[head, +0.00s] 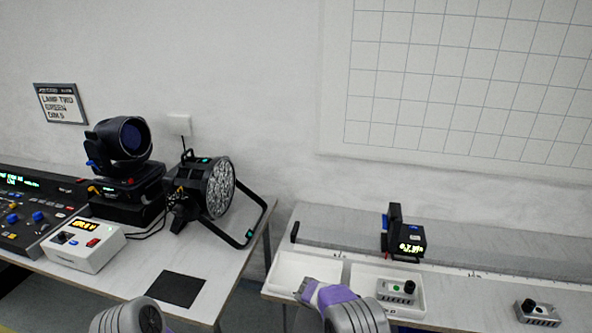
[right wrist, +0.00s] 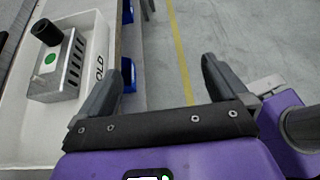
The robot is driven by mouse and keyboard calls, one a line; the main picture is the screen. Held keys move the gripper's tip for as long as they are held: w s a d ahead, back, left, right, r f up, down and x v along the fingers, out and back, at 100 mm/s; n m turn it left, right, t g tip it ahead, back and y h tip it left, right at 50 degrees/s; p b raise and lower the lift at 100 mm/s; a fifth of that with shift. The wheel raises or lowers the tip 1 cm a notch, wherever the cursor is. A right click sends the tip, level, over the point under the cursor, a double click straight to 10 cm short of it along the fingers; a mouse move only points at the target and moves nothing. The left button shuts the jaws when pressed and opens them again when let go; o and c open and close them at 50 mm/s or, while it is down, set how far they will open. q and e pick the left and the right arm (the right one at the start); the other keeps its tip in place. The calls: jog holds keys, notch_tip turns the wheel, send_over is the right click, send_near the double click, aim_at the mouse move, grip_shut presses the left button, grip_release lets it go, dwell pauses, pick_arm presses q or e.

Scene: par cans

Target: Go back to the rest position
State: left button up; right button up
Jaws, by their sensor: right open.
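My right gripper (right wrist: 160,88) is open, with nothing between its dark fingers. In the right wrist view it is over the floor beside the table edge, with its left finger close to a white tray (right wrist: 97,45). In the head view my right arm shows at the bottom centre, its purple part in front of the right table's white trays. Part of my left arm shows at the bottom left edge of the head view; its gripper is out of frame.
The trays (head: 274,286) sit at the right table's front; one holds a grey box with a green dot (head: 397,292). Another grey box (head: 537,312) stands further right. The left table carries a round lamp (head: 220,188), a moving-head lamp (head: 124,140), a white control box (head: 85,248) and a black square (head: 181,289).

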jog(key=s+a+f+m+g+y, duration=0.1)
jog(key=s+a+f+m+y, duration=0.1)
jog(key=s+f+y, duration=0.45)
jog(key=s+a+f+m+y, duration=0.15)
jog(key=s+f, duration=0.25)
jog(key=f, duration=0.5)
jog(key=s+a+m+t+y, duration=0.4)
jog(key=s+a+m+y, duration=0.4)
jog(key=s+m, duration=0.3)
jog(key=shift+s+f+m+t, duration=0.3)
jog(key=shift+s+f+m, duration=0.05)
jog(key=shift+m, duration=1.3)
